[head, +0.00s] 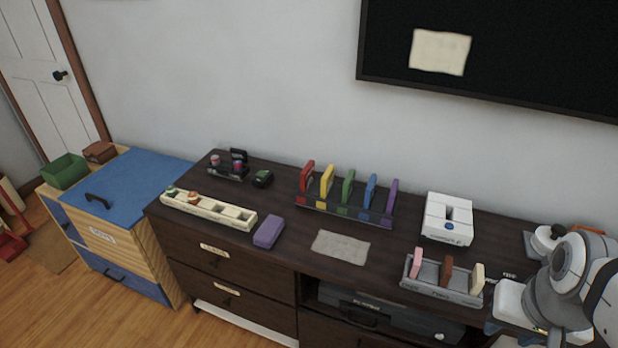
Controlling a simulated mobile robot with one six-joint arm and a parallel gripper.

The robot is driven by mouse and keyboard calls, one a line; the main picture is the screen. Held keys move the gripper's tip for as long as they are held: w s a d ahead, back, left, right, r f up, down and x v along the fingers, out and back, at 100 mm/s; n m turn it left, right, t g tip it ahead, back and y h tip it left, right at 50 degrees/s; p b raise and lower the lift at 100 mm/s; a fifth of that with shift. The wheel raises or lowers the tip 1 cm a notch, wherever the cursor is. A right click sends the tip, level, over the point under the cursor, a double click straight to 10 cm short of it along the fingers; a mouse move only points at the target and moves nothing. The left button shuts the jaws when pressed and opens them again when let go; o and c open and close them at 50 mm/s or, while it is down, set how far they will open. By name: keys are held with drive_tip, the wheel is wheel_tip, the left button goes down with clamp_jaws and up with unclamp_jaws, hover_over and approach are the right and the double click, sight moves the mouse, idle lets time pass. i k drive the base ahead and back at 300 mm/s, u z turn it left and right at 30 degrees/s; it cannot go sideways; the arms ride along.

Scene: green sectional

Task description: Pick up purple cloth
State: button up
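A purple item (268,232), which looks like a thick folded cloth or a block, lies on the dark dresser top (285,258) near its front edge. It sits just right of a cream compartment tray and left of a flat grey-beige cloth (341,247). Nothing covers it. Part of my arm shows at the lower right edge, well to the right of the purple item. I cannot make out my gripper's fingers in this view.
The cream tray (240,218) holds small items. A rack (325,210) of several coloured upright pieces stands behind. A white box (447,219) and a grey holder (430,287) with three pieces stand right. A blue-topped cabinet (145,180) adjoins left. Wooden floor shows in front.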

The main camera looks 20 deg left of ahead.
sight(265, 234)
drive_tip(key=u, duration=1.6)
